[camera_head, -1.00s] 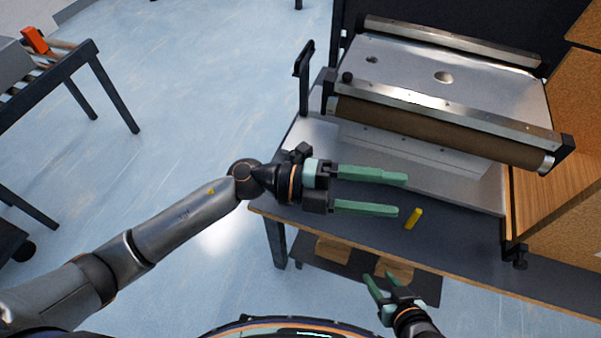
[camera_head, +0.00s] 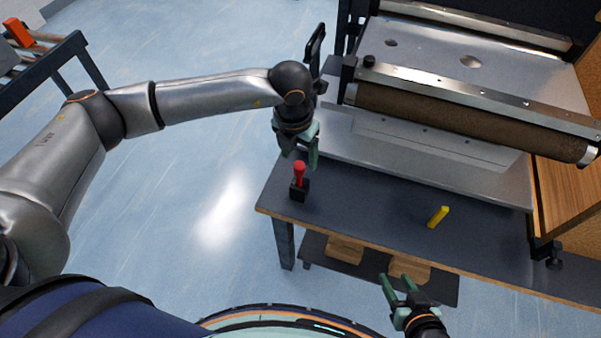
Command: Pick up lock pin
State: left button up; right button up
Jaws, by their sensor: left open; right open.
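A red pin (camera_head: 299,172), which looks like the lock pin, stands upright in a small black block (camera_head: 299,190) at the left end of the dark table. My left gripper (camera_head: 300,157) is open and points down just above the red top. I cannot tell whether its fingers touch the pin. My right gripper (camera_head: 399,285) is open and empty at the bottom, in front of the table's front edge.
A yellow piece (camera_head: 438,216) lies on the dark table (camera_head: 360,208) to the right of the pin. Wooden blocks (camera_head: 345,250) lie on a lower shelf. The tabletop between pin and yellow piece is clear.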

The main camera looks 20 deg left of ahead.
aim_at(300, 173)
pick_arm(q)
jog(key=f, duration=0.8)
jog(key=shift+w+b, duration=0.3)
jog(key=shift+w, duration=0.1)
grip_shut()
